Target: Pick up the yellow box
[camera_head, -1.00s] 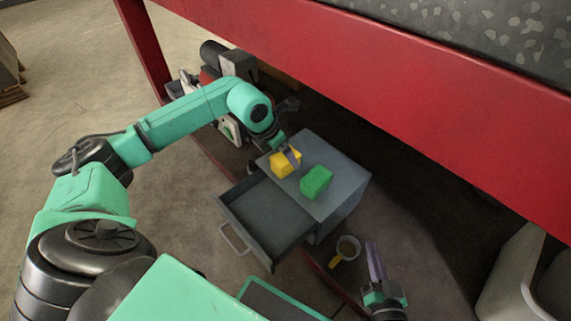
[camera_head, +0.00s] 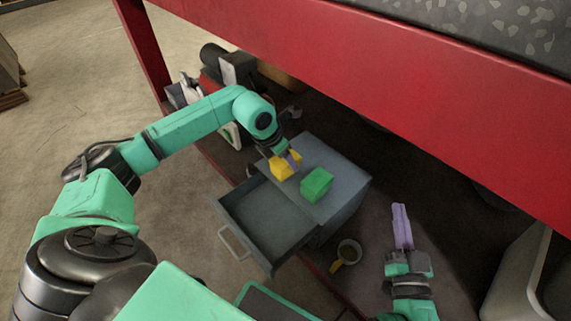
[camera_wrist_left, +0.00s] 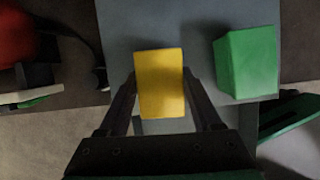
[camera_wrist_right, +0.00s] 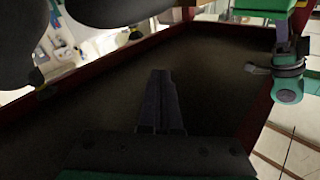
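The yellow box (camera_head: 282,168) stands on top of the grey drawer cabinet (camera_head: 340,172), left of the green box (camera_head: 317,183). My left gripper (camera_head: 291,160) is at the yellow box. In the left wrist view the yellow box (camera_wrist_left: 160,80) lies between the two fingers of my left gripper (camera_wrist_left: 160,88), with narrow gaps seeming to remain at its sides. The fingers look open around it; contact is hard to see. The green box (camera_wrist_left: 247,64) is to the right there. My right gripper (camera_head: 401,222) is empty, its fingers together, right of the cabinet; it also shows in the right wrist view (camera_wrist_right: 160,100).
The cabinet's drawer (camera_head: 262,222) stands open towards the lower left. A red table beam (camera_head: 350,90) runs above the cabinet. A pale bin (camera_head: 522,270) stands at the right.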

